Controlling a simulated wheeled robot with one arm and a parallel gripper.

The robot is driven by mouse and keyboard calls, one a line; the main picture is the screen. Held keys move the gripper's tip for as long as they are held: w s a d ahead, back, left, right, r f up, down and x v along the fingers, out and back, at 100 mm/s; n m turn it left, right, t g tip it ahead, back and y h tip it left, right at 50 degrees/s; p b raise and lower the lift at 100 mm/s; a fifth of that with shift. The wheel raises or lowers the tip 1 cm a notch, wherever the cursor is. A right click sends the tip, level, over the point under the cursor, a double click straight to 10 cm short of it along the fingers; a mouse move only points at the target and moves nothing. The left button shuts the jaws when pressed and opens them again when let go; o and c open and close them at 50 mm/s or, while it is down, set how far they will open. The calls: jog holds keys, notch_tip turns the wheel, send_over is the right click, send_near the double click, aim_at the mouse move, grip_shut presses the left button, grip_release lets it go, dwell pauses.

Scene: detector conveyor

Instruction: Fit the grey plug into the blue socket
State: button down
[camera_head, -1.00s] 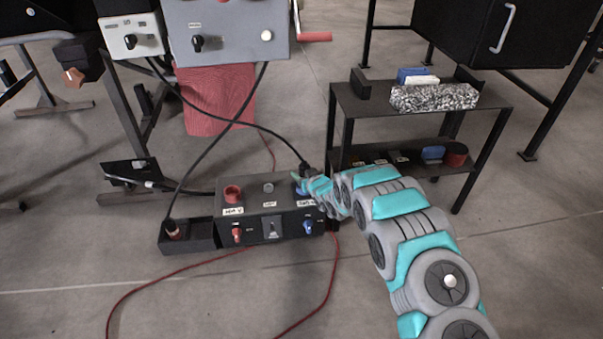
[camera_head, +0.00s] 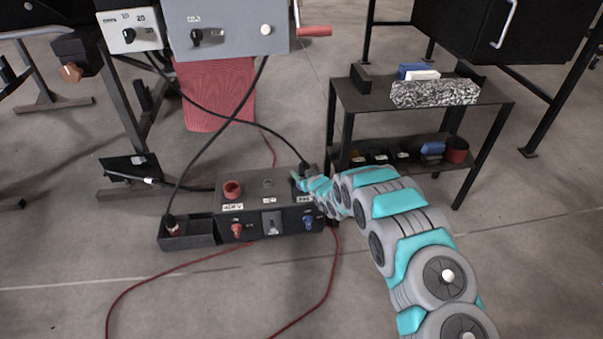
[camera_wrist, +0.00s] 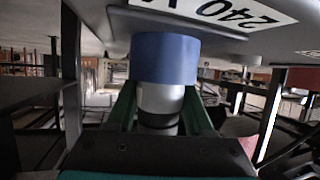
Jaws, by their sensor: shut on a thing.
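The grey plug (camera_wrist: 160,100) is between the two green fingers of my gripper (camera_wrist: 163,118) in the wrist view, and my gripper is shut on it. The blue socket (camera_wrist: 165,58) is a short cylinder on the box face, in line with the plug. The plug's end meets the socket's open rim; how deep it sits is hidden. In the head view my gripper (camera_head: 299,181) is at the right end of the black control box (camera_head: 255,200), and it mostly covers the socket and plug there.
A red socket (camera_head: 232,190) stands on the box's left side. A black tray (camera_head: 189,237) beside it holds another plug. Black cables hang from the grey panel (camera_head: 228,29). A dark shelf (camera_head: 350,100) stands close behind my arm. Red cables lie on the floor.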

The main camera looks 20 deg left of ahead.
jog(key=shift+c, duration=1)
grip_release()
jog(key=shift+f, duration=0.15)
jog(key=shift+s+d, duration=0.1)
jog(key=shift+s, duration=0.05)
jog(key=shift+v, duration=3.8)
